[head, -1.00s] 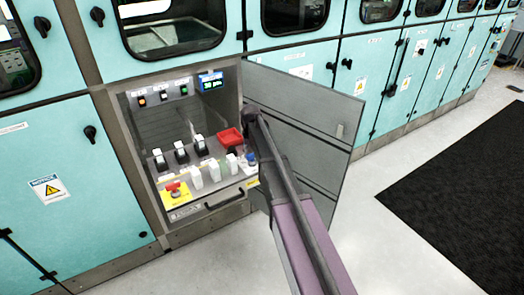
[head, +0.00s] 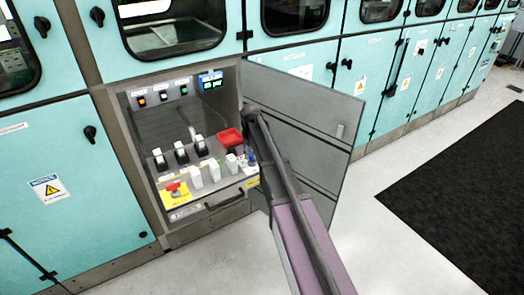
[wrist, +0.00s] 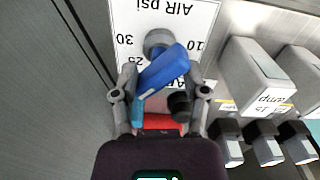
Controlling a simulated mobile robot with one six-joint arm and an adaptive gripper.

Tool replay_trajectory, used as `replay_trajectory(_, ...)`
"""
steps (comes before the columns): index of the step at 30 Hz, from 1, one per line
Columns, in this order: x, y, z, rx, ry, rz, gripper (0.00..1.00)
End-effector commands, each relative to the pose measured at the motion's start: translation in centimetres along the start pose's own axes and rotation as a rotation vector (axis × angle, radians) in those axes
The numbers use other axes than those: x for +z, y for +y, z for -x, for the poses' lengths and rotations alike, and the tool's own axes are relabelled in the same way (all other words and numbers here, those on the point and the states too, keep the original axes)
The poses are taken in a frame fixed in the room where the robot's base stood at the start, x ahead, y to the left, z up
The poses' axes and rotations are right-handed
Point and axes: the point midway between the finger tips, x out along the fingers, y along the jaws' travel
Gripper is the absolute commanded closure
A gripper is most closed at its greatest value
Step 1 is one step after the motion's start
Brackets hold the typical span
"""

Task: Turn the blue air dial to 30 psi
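The blue air dial (wrist: 165,70) is in the middle of the wrist view, its handle slanting from upper right to lower left. Its white plate (wrist: 190,18) reads "AIR psi" upside down, with 30 and 25 at the left and 10 at the right. My gripper (wrist: 161,72) is open, with one finger on each side of the dial. The left finger is close to the handle's lower end; I cannot tell whether either finger touches it. In the head view the dial (head: 251,157) is a small blue spot beside my arm, which hides my gripper.
Grey amp blocks (wrist: 255,75) and black-and-white switches (wrist: 268,148) stand to the right in the wrist view. A red tray (head: 230,138) sits behind the dial. The open cabinet door (head: 325,125) stands just right of my arm. A yellow-based red knob (head: 173,187) is at the front left.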

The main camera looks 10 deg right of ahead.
Motion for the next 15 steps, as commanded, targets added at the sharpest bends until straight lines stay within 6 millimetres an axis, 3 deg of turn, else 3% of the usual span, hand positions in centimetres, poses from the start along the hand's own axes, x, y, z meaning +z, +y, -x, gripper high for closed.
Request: replay_trajectory(15,-0.03,-0.02,0.0,0.0,0.001,0.345,0.43)
